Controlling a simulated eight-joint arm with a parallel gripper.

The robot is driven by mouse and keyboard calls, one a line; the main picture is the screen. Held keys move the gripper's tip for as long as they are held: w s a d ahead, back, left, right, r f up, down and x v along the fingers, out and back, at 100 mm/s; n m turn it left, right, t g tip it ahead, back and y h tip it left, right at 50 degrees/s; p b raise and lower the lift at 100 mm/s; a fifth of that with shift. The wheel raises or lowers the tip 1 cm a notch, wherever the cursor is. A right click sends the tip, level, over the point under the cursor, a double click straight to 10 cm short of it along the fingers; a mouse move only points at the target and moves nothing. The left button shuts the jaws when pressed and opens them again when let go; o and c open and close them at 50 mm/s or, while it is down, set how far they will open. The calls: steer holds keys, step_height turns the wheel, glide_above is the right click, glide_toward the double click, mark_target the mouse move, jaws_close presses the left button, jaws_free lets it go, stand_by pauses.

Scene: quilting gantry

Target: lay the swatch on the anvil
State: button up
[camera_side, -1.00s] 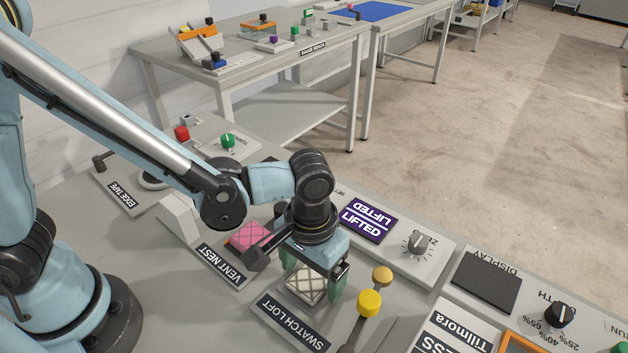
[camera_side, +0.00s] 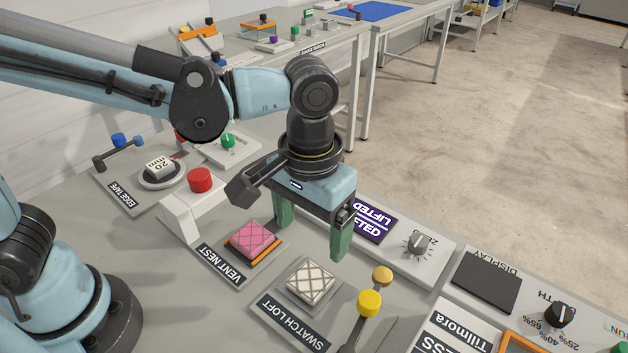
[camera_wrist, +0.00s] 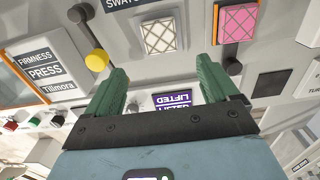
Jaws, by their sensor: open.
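A cream quilted swatch (camera_side: 311,280) lies flat on a grey square plate (camera_side: 290,297) behind the SWATCH LOFT label. It also shows in the wrist view (camera_wrist: 159,36). A pink quilted pad (camera_side: 252,237) sits on an orange base (camera_side: 237,256) at VENT NEST, left of the cream swatch; it shows in the wrist view (camera_wrist: 237,22). My gripper (camera_side: 311,243) is open and empty. Its two green fingers hang above and apart from the cream swatch. No part is labelled anvil; the grey plate under the cream swatch may be it, but I cannot tell.
A yellow-knobbed lever (camera_side: 369,303) stands close right of the swatch. A purple LIFTED display (camera_side: 374,222) is behind my gripper. A red button (camera_side: 201,180) on a white block is at left, with the EDGE TAPE dial (camera_side: 160,172) beyond. The space around my fingers is clear.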

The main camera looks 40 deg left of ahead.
steer(key=a+r+t, duration=0.1)
steer(key=a+t, duration=0.6)
steer(key=a, duration=1.3)
steer(key=shift+w+a+r, duration=0.3)
